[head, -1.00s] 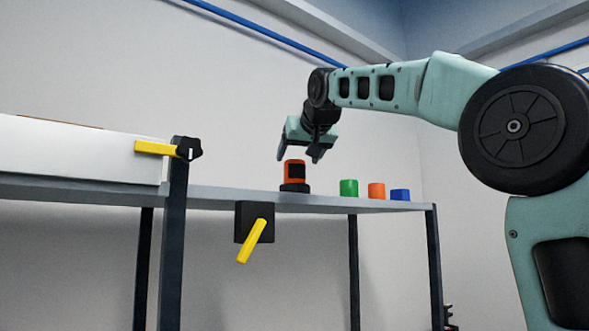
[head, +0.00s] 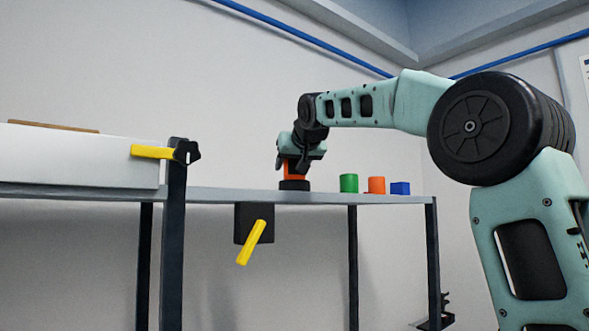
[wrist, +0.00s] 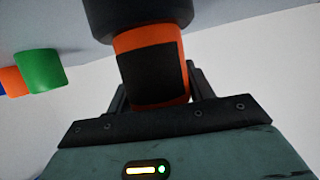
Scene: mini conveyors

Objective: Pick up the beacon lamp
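The beacon lamp (head: 294,176) is an orange cylinder with a black panel on its side and a black round base. It stands upright on the grey shelf top (head: 240,195). My gripper (head: 292,167) is lowered over its upper part and hides its top in the head view. In the wrist view the lamp (wrist: 152,60) reaches in between the two dark fingers of my gripper (wrist: 158,92). A small gap shows on the left finger's side; the right finger is very near or touching. The fingers look open around the lamp.
A black box with a yellow lever (head: 254,242) hangs at the shelf's front edge. A white conveyor body (head: 80,155) with a yellow handle (head: 152,151) is at left.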

